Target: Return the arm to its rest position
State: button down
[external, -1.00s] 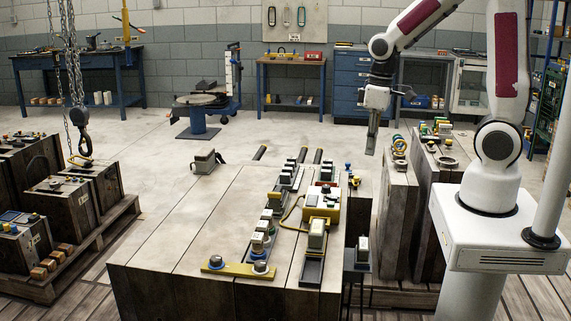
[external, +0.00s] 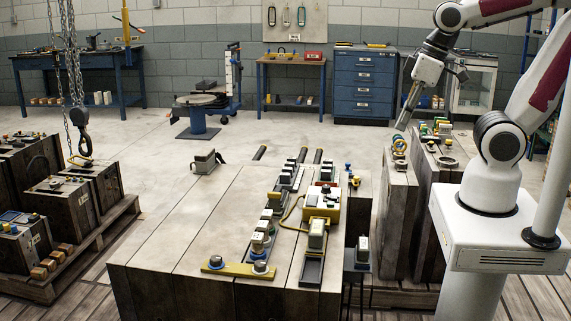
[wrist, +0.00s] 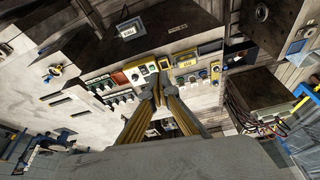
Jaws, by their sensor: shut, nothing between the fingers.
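My gripper (external: 402,124) is in the upper right of the external view, in the air above the upright wooden mould blocks (external: 397,205) beside my base. It points down, tilted to the lower left, and is shut and empty. In the wrist view the two fingers (wrist: 157,82) meet at their tips, with nothing seen between them. The arm is bent over to the right, clear of the large wooden block (external: 190,235).
A chain hook (external: 83,140) hangs at the left above a pallet (external: 95,245) of moulds. A blue drawer cabinet (external: 364,85) stands behind. The floor between is clear.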

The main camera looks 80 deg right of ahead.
jog(key=a+r+t, duration=0.1)
jog(key=s+a+r+n+t, duration=0.1)
jog(key=a+r, duration=0.1)
jog(key=shift+s+r, duration=0.2)
grip_release()
jog(key=shift+d, duration=0.1)
jog(key=shift+d+f, duration=0.15)
jog(key=shift+d, duration=0.3)
jog(key=w+d+f+m+y, duration=0.1)
jog(key=w+d+f+m, duration=0.2)
jog(key=d, duration=0.4)
jog(key=w+d+f+m+g, duration=0.1)
jog(key=w+d+f+m, duration=0.3)
jog(key=w+d+m, duration=0.2)
jog(key=w+d+f+m+y, duration=0.1)
jog(key=w+d+f+m, duration=0.3)
jog(key=d+m, duration=0.4)
jog(key=shift+w+d+f+g+y, duration=0.25)
jog(key=shift+w+d+g+y, duration=0.05)
jog(key=shift+w+d, duration=0.05)
